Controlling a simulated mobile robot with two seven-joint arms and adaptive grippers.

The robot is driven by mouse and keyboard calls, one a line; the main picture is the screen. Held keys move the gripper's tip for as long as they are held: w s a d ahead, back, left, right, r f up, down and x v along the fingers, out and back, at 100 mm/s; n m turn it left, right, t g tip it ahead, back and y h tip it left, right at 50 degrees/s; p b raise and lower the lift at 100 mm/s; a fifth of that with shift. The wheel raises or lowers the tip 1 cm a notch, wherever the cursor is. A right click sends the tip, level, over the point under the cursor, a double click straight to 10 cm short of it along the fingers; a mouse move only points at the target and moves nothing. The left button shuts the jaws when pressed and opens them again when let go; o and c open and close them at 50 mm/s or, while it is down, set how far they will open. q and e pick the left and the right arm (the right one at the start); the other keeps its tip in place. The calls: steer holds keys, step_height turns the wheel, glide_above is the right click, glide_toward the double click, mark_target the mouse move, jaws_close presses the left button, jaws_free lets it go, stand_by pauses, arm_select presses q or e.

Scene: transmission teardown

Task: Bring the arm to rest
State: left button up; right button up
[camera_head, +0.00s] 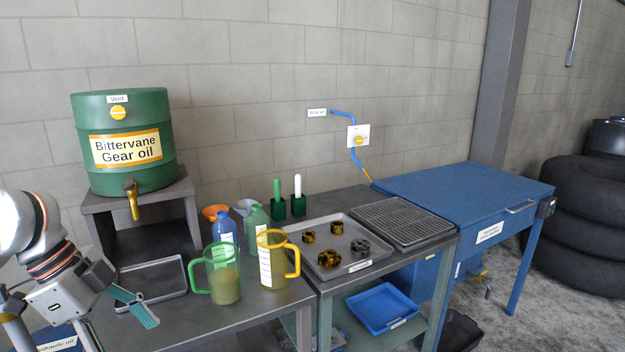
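My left arm comes in from the left, with its gripper (122,331) low over the left end of the metal bench (190,328). One teal-tipped finger points right and down. What looks like the other finger stands well apart at the lower left, partly cut off by the frame edge. Nothing shows between them. The gripper is in front of a shallow grey tray (165,276) and left of the green-handled jug (222,284). My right gripper is not in view.
A yellow-handled jug (275,270), bottles and funnels stand on the bench. A green gear oil drum (125,140) sits on a stand behind. To the right are a parts tray (325,228) with several gears, a grate (402,220) and a blue parts washer (455,187).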

arm_select(q)
steer(key=w+d+f+n+t+h, duration=0.15)
steer(key=d+f, duration=0.25)
steer(key=f, duration=0.4)
steer(key=w+d+f+n+t, duration=0.3)
steer(key=d+f, duration=0.2)
steer(key=f, duration=0.3)
steer(key=w+d+f+n+t+h, duration=0.1)
steer(key=w+d+f+n+t, duration=0.2)
steer(key=f, duration=0.5)
steer(key=s+a+f+n+t+y, duration=0.1)
steer(key=s+f+n+y, duration=0.3)
steer(key=s+f, duration=0.9)
steer(key=shift+s+f+t, duration=0.35)
steer(key=shift+s+t, duration=0.3)
steer(key=shift+s, duration=0.25)
steer(key=shift+a, duration=0.1)
